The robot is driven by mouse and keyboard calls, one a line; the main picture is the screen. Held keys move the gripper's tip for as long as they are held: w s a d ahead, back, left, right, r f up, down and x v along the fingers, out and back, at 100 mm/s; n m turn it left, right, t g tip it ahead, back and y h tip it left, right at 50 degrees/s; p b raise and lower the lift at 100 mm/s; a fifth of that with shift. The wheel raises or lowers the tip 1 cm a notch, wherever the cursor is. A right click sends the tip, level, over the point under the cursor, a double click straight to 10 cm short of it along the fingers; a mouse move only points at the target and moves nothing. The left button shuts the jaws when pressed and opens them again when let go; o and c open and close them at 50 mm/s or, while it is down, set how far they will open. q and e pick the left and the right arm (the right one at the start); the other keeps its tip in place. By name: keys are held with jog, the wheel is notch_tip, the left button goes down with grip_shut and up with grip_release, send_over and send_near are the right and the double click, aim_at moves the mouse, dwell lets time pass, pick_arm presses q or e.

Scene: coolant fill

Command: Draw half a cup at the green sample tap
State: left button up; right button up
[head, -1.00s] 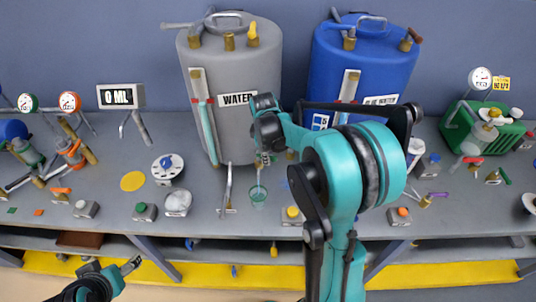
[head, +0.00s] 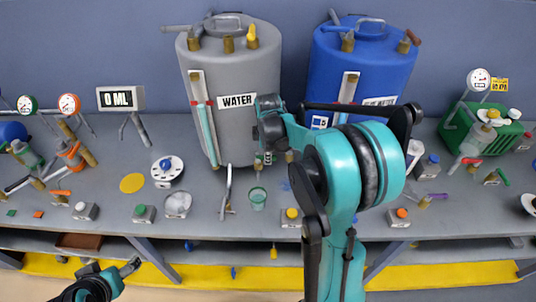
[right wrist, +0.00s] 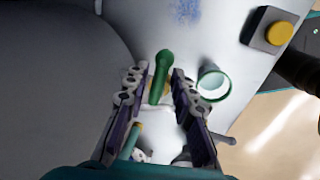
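A small green-rimmed cup (head: 258,198) stands upright on the bench below the grey WATER tank (head: 238,135). It also shows in the right wrist view (right wrist: 213,84); its fill level is too small to read. A green tap handle (right wrist: 161,72) lies between the fingertips of my right gripper (right wrist: 160,84), with gaps on both sides. The right gripper (head: 267,157) is open at the tank's lower front, just above and behind the cup. My left gripper (head: 131,266) is low at the left, away from the bench top; its finger gap is unclear.
A display (head: 121,98) reads 0 ML. A blue tank (head: 345,80) stands right of the grey one. A bent metal lever (head: 228,190) rises left of the cup. A yellow-button box (head: 291,216) sits to the cup's right.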

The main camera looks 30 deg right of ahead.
dwell(0.3)
notch_tip(320, 180, up, 12)
jog(key=s+a, duration=0.1)
jog(key=s, duration=0.1)
jog(key=shift+f, duration=0.15)
jog(key=shift+a, duration=0.15)
dwell(0.3)
jog(key=s+a+f+m+t+b, duration=0.1)
jog(key=s+a+f+m+t, duration=0.1)
jog(key=s+a+f+m, duration=0.2)
jog(key=s+a+f+m+t+y+b, duration=0.1)
jog(key=s+a+f+m+t+b, duration=0.1)
jog(key=s+a+m, duration=0.5)
jog(key=s+a+f+t, duration=0.1)
jog(key=s+a+f, duration=0.1)
jog(key=s, duration=0.3)
jog(key=shift+s+a+m+b, duration=0.3)
jog(key=shift+s+a+m, duration=0.1)
jog(key=shift+a, duration=0.35)
